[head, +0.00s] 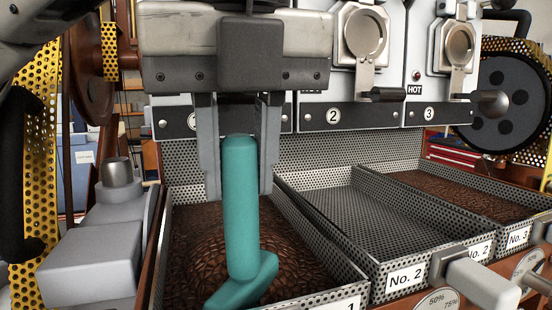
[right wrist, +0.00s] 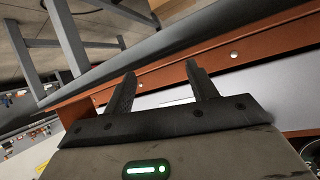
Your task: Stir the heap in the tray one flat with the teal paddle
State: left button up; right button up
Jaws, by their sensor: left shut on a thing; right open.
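The teal paddle (head: 240,205) hangs nearly upright in the head view, its handle between the fingers of my left gripper (head: 238,150), which is shut on it. The paddle's angled foot is over the front part of tray one (head: 318,270), in front of the heap. Brown beans (head: 205,225) form a mound in that tray, partly hidden by the paddle. I cannot tell whether the foot touches the beans. My right gripper (right wrist: 160,92) is open and empty in the right wrist view, near an orange-brown edge.
Tray No. 2 (head: 406,278) is empty, right of tray one. Tray No. 3 (head: 518,238) holds a flat layer of beans. Roaster fronts marked 2 and 3 (head: 428,114) stand behind. A grey block with a knob (head: 100,255) stands close on the left.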

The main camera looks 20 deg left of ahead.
pick_arm(q)
jog(key=shift+w+a+f, duration=0.1)
jog(key=shift+a+f, duration=0.55)
jog(key=shift+a, duration=0.3)
pick_arm(e)
jog(key=shift+w+a+f, duration=0.1)
jog(key=shift+a, duration=0.05)
